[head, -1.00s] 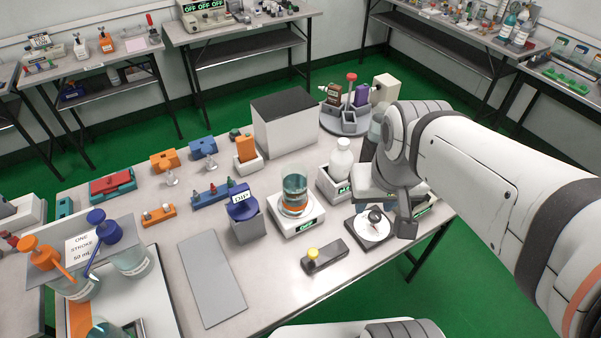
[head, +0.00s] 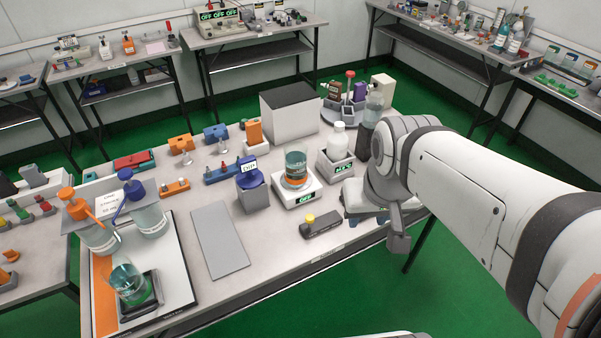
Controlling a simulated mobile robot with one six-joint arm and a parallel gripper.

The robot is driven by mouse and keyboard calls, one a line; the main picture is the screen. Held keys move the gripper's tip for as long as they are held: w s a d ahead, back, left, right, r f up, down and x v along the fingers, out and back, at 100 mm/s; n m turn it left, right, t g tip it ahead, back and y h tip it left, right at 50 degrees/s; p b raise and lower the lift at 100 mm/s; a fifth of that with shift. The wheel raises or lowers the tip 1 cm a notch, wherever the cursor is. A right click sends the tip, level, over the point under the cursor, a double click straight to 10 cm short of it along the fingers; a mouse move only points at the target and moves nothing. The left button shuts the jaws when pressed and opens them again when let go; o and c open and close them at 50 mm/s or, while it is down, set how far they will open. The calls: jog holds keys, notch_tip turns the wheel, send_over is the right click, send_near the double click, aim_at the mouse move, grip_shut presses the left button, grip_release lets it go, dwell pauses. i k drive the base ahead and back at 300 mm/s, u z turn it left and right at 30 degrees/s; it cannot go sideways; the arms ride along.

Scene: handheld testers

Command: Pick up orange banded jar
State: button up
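The orange banded jar (head: 296,168) is a clear glass vessel with blue-green contents and an orange band around its lower part. It stands upright on a white device (head: 313,192) with a lit green display, near the middle of the bench. My gripper (head: 398,241) is to the right of the jar, apart from it, by the bench's front right edge.
A blue-lidded grey cup (head: 252,190) stands close left of the jar, and a white bottle in a holder (head: 338,142) close right. A low grey block with a yellow knob (head: 321,225) lies in front. A flat grey plate (head: 219,240) lies left.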

aim_at(295, 153)
jog(key=z, duration=0.1)
jog(key=k, duration=0.15)
jog(key=u, duration=0.3)
jog(key=i, duration=0.5)
jog(key=z, duration=1.15)
jog(key=k, duration=1.1)
jog(key=u, duration=0.65)
jog(key=i, duration=1)
jog(key=u, duration=0.05)
